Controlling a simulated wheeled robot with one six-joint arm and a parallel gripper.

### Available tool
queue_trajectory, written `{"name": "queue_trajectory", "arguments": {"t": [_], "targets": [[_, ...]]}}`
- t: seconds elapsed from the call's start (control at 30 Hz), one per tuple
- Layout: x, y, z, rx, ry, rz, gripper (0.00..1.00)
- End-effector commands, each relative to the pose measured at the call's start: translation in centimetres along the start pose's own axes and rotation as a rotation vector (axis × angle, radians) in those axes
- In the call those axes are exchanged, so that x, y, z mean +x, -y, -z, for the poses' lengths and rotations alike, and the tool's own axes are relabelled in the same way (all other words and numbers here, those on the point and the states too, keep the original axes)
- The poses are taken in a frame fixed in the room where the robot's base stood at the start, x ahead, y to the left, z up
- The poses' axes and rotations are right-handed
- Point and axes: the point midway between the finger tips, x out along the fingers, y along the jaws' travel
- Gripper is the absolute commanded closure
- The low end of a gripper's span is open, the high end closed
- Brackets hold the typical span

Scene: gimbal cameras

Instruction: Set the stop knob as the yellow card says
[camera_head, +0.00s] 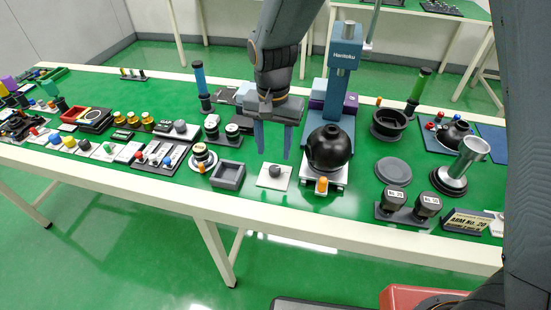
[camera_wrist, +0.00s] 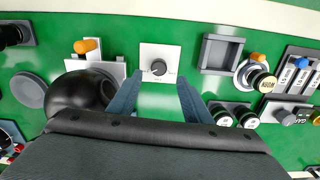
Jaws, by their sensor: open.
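A small dark knob (camera_head: 275,170) sits on a white square plate (camera_head: 264,183) near the table's front edge. In the wrist view the knob (camera_wrist: 158,68) shows a pale pointer line and small marks around it, too small to read. My gripper (camera_head: 273,151) is open and empty, above and behind the plate. In the wrist view the knob lies just beyond the gap between the fingertips of my gripper (camera_wrist: 158,82).
A black ball (camera_head: 328,150) on a blue press stands close right of my gripper. A grey square tray (camera_head: 228,176) lies left of the knob plate. Two black blocks (camera_head: 409,203) and a grey disc (camera_head: 393,171) stand right. Green table shows around the plate.

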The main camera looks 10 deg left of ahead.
Motion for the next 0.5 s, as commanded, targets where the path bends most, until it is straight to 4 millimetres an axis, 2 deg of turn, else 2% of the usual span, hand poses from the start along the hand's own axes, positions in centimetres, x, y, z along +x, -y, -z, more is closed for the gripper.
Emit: {"name": "queue_trajectory", "arguments": {"t": [0.3,0.5], "targets": [[4.7,-0.2,-0.1,0.0,0.003,-0.002,0.55],[6.4,-0.2,-0.1,0.0,0.002,-0.002,0.55]]}}
